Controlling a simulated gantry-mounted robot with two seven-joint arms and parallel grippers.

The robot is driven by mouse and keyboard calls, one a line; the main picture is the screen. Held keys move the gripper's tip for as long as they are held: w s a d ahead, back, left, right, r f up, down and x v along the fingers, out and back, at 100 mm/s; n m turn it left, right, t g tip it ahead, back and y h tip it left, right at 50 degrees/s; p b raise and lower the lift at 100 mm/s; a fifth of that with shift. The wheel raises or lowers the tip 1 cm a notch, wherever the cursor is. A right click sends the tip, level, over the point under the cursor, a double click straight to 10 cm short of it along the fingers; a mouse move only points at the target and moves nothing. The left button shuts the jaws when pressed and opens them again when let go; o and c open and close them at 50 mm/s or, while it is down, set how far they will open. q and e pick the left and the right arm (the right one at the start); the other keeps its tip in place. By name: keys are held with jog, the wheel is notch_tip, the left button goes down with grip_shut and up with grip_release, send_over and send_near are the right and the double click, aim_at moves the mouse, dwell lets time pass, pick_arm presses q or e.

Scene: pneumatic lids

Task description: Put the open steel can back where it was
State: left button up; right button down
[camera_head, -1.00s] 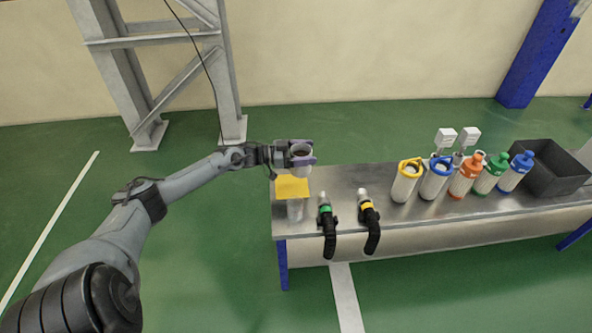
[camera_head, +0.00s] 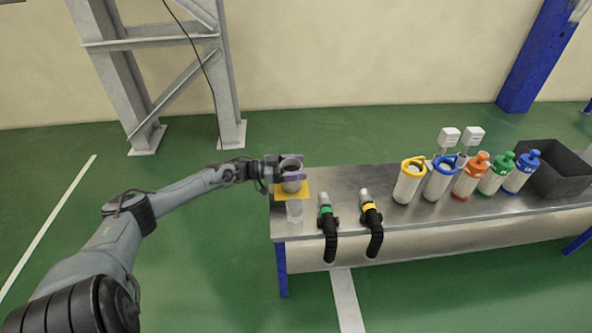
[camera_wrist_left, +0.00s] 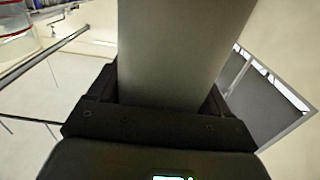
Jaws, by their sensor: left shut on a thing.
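The open steel can (camera_head: 291,172) is a grey, open-topped cylinder, upright in my left gripper (camera_head: 291,166). The gripper is shut around its sides at the left end of the bench. In the head view the can is over a yellow square (camera_head: 305,193); I cannot tell whether its base touches it. In the left wrist view the can (camera_wrist_left: 180,50) fills the middle between the dark fingers. My right gripper is not in view.
On the steel bench (camera_head: 335,183), a clear container (camera_head: 295,210) stands just in front of the yellow square. A green-ringed tool (camera_head: 327,222) and a yellow-ringed tool (camera_head: 371,220) lie right of it. Several coloured-top canisters (camera_head: 466,178) and a dark bin (camera_head: 553,172) stand farther right.

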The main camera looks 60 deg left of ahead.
pick_arm(q)
jog(key=shift+f, duration=0.1)
jog(key=shift+s+f+b, duration=0.1)
jog(key=shift+f+b, duration=0.2)
jog(key=shift+f, duration=0.15)
jog(key=o, duration=1.1)
jog(key=shift+f, duration=0.1)
jog(key=shift+o, duration=0.2)
